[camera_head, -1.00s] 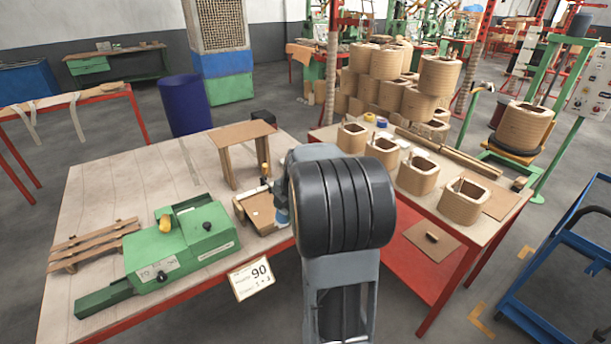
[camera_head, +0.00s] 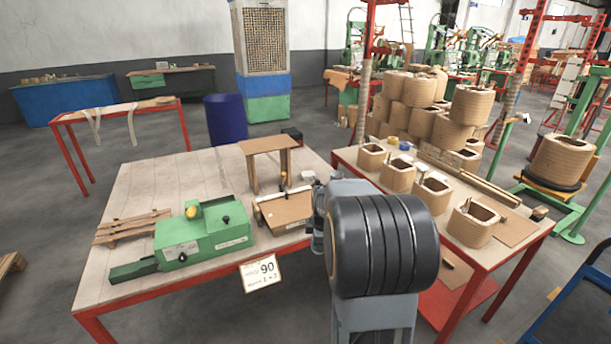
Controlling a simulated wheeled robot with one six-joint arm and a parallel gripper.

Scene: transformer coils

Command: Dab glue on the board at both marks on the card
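The card (camera_head: 261,273) hangs at the front edge of the left table. It reads a large 90, with a smaller line under it that looks like "1 + 3".
A green machine (camera_head: 205,236) and a wooden slatted piece (camera_head: 132,228) occupy the table's left. A small wooden stand (camera_head: 268,146) rises behind the board. The right table holds several coils (camera_head: 471,222). Bare tabletop (camera_head: 165,185) lies at the back left.

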